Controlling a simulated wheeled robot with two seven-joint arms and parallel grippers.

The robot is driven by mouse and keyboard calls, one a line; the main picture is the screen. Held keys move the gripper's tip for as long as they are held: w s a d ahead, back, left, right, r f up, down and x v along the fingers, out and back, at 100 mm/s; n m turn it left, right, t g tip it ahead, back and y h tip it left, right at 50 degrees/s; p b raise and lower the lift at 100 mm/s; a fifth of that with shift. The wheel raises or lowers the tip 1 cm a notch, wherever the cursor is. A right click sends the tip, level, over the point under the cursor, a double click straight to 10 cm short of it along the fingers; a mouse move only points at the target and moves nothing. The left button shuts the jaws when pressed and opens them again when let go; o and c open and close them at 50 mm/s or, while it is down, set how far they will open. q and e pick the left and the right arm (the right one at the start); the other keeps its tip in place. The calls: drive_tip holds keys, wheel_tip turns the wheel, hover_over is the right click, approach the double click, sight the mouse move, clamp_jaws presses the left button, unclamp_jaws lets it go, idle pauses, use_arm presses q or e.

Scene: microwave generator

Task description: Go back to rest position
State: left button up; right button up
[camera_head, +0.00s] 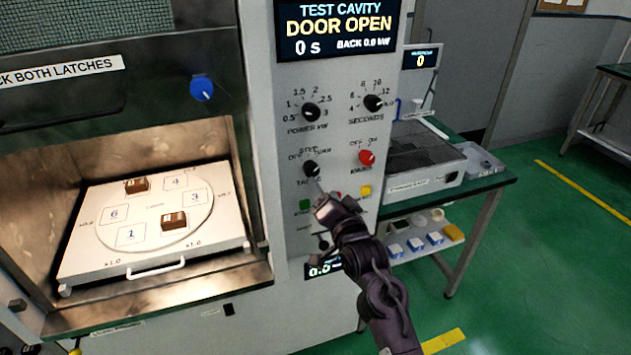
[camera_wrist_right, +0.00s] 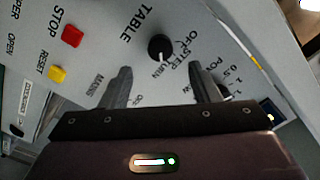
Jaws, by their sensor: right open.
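My right gripper (camera_head: 320,198) is in front of the control panel (camera_head: 335,120), just below the black table knob (camera_head: 311,169). In the right wrist view its two fingers (camera_wrist_right: 163,88) are apart. The table knob (camera_wrist_right: 160,47) shows beyond the gap between them, and nothing is held. I cannot tell whether a finger touches the panel. My left gripper is not in view.
The test cavity is open, with a white tray (camera_head: 80,262) and two brown blocks (camera_head: 174,220) (camera_head: 136,185) on its turntable. The panel carries a red knob (camera_head: 366,157) and a yellow button (camera_head: 365,190). A green bench (camera_head: 495,180) stands right; green floor (camera_head: 560,270) is free.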

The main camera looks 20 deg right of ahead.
wheel_tip(320, 180, down, 21)
drive_tip(key=s+a+n+g, duration=0.3)
drive_tip(key=g, duration=0.1)
drive_tip(key=s+f+n+g, duration=0.25)
drive_tip(key=s+f, duration=0.35)
drive_tip(key=f, duration=0.5)
drive_tip(key=s+f+n+g, duration=0.1)
drive_tip(key=s+f+g, duration=0.2)
drive_tip(key=s+f, duration=0.55)
drive_tip(key=s+d+f+n+g, duration=0.1)
drive_tip(key=s+f+g, duration=0.1)
drive_tip(key=s+f, duration=0.5)
drive_tip(key=s+d+f+n+g, duration=0.2)
drive_tip(key=s+f, duration=0.6)
drive_tip(key=s, duration=0.8)
drive_tip(key=s+d+f+n+g, duration=0.1)
drive_tip(key=s+d+f+g, duration=0.1)
drive_tip(key=s+f, duration=0.5)
drive_tip(key=s+g+b, duration=0.1)
drive_tip(key=s, duration=0.3)
drive_tip(key=shift+s+d+f+n+h, duration=0.2)
drive_tip(key=shift+d+n+h, duration=0.05)
drive_tip(key=shift+n+h, duration=0.1)
